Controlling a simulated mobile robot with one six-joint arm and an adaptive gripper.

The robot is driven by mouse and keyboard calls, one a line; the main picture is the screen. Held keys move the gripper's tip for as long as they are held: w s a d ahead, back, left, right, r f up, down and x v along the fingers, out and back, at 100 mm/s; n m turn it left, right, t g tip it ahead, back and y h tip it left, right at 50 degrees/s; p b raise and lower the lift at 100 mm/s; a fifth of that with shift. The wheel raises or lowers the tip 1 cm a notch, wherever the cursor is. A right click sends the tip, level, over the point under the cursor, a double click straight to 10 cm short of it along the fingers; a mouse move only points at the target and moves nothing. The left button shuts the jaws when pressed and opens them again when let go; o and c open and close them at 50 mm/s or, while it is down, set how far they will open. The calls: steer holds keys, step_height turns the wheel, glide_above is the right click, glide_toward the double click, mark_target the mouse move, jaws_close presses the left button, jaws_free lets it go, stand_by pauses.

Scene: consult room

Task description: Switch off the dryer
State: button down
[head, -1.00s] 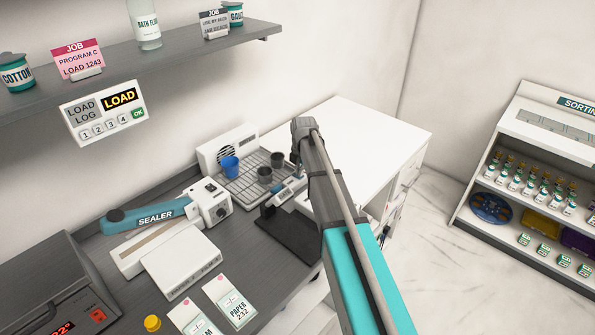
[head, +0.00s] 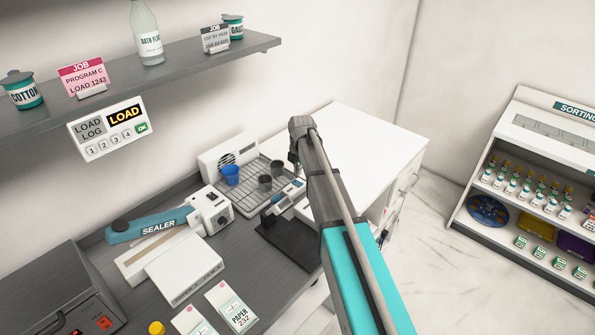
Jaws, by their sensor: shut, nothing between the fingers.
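The dryer (head: 211,157) is a white unit with a round dark vent, at the back of the grey counter. A wire rack (head: 250,201) lies in front of it, holding a blue cup (head: 231,175) and two dark grey cups (head: 265,183). A pale strip with blue and dark parts (head: 287,196) runs along the rack's right front edge; whether it bears the dryer's switch is too small to tell. My gripper (head: 295,167) is shut and empty, pointing down just right of the rack. My arm partly hides it; I cannot tell whether it touches anything.
A sealer (head: 150,228) stands left of the rack. A dark mat (head: 290,243) lies in front of it. A grey box with a red switch (head: 104,322) is at lower left. A shelf (head: 130,92) overhangs the counter. A white cabinet top (head: 365,145) is clear behind my arm.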

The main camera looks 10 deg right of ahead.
mark_target(296, 184)
step_height(296, 184, up, 10)
steer(key=w+p, duration=0.1)
steer(key=p, duration=0.8)
steer(key=shift+a, duration=0.35)
steer(key=shift+s, duration=0.1)
steer(key=s+d+f+m+b, duration=0.1)
steer(key=s+f+m+b, duration=0.2)
steer(key=s+m, duration=0.9)
steer(key=s+d+f+m+b, duration=0.1)
steer(key=s+f+m+b, duration=0.3)
steer(key=s+m, duration=0.9)
steer(key=s, duration=0.4)
steer(key=shift+d+f+m+g+h, duration=0.15)
steer(key=shift+d+m+g+h, duration=0.15)
steer(key=shift+g, duration=0.1)
